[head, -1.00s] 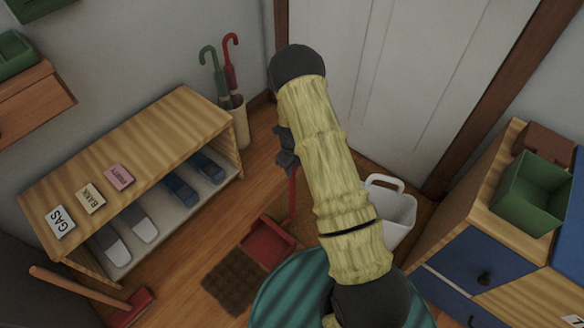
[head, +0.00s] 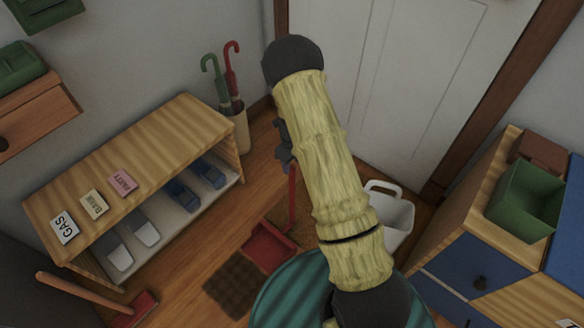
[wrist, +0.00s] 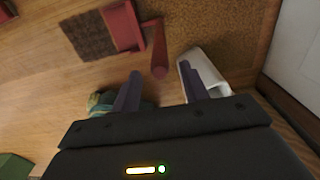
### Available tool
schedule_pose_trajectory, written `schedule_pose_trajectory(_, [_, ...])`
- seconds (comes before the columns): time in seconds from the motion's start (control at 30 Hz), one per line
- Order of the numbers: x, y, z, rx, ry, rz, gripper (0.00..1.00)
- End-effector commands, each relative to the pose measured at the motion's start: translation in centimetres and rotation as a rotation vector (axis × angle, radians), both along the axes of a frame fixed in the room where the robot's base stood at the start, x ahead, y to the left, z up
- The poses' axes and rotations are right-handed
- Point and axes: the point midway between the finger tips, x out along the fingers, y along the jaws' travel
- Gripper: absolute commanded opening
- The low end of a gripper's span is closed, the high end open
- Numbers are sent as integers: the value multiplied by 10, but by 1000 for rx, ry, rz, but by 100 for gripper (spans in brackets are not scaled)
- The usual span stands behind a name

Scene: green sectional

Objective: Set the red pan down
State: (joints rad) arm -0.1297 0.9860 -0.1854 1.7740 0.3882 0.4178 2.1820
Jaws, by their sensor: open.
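The red pan (head: 268,247) is a dustpan with a long upright handle. Its tray appears to rest on the floor beside a dark brown patch, and the handle rises towards my gripper (head: 284,152). In the wrist view the tray (wrist: 122,27) is at the top, and the handle's end points at the camera, in line with the gap between my fingers (wrist: 162,76). The fingers are apart and do not appear to touch the handle. My arm hides part of the area to the right in the head view.
A white bin (head: 392,212) stands close right of the pan. A shoe bench (head: 150,150) is at left, an umbrella stand (head: 238,128) behind. A red-headed broom (head: 135,308) lies front left. A tan doormat (wrist: 222,35) and dark patch (head: 233,284) cover some floor.

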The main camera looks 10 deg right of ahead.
Motion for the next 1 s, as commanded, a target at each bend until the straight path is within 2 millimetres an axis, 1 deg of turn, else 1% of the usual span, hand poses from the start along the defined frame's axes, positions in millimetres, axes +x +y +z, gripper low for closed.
schedule_pose_trajectory(0.03, [0, 1, 15, 0, -2, 1, 44])
schedule_pose_trajectory(0.1, [0, 1, 28, 0, -3, 1, 44])
schedule_pose_trajectory(0.2, [0, 1, 42, 0, -1, 1, 44])
schedule_pose_trajectory(0.3, [0, 1, 51, 1, -1, 1, 44])
schedule_pose_trajectory(0.4, [0, 0, 53, 1, 1, 0, 44])
schedule_pose_trajectory(0.9, [0, 0, 52, 1, 1, 0, 44])
schedule_pose_trajectory(1.0, [-1, 0, 56, 2, -2, 21, 44])
